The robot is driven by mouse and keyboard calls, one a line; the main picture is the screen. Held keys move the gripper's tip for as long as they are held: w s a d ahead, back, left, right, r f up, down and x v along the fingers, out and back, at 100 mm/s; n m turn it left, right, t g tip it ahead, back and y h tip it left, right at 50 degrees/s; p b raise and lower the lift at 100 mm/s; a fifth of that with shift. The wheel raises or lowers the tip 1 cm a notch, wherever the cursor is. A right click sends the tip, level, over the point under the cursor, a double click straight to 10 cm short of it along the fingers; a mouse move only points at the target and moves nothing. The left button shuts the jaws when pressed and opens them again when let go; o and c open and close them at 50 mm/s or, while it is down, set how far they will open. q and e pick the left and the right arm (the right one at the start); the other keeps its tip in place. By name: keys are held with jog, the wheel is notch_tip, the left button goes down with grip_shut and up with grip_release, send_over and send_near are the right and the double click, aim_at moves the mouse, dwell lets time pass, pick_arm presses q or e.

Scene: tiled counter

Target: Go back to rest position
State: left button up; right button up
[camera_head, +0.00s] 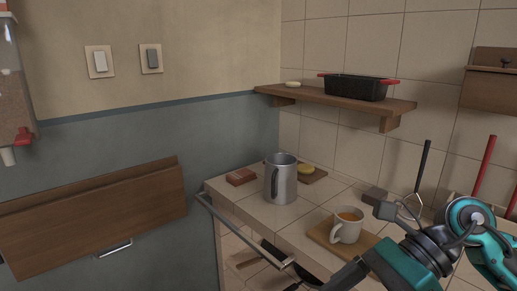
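My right gripper (350,273) is at the lower right, at the end of my teal and black arm, over the counter's front part. Its fingers are dark and partly cut off or overlapped by the arm, so I cannot tell whether they are open. I see nothing clearly held in it. A white mug (347,226) with brown liquid stands upright on a wooden board just beyond the gripper, seemingly apart from it. My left gripper is not in view.
A metal pitcher (281,180) stands on the tiled counter (250,206), with a reddish-brown block (240,177) beside it. A metal rail (240,233) runs along the front edge. A shelf (330,98) holds a black pot (356,87). Long-handled utensils (423,165) stand at right.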

jog(key=w+a+r+m+t+y, duration=0.1)
jog(key=a+r+m+t+y, duration=0.25)
jog(key=a+m+y, duration=0.45)
jog(key=w+d+f+m+t+h, duration=0.3)
jog(key=d+f+m+t+h, duration=0.4)
jog(key=m, duration=1)
jog(key=w+d+f+m+t+h, duration=0.4)
jog(key=f+m+t, duration=0.55)
jog(key=m, duration=0.75)
jog(key=s+d+f+m+g+h, duration=0.1)
jog(key=s+f+m+g+h, duration=0.1)
jog(key=s+f, duration=0.4)
jog(key=s+d+f+m+g+h, duration=0.1)
jog(key=s+f+m+g+h, duration=0.2)
jog(key=f+m, duration=0.4)
notch_tip(320, 180, down, 3)
jog(key=s+g, duration=0.1)
jog(key=s, duration=0.1)
jog(key=shift+s+h, duration=0.3)
jog(key=shift+s, duration=0.1)
jog(key=shift+d, duration=0.1)
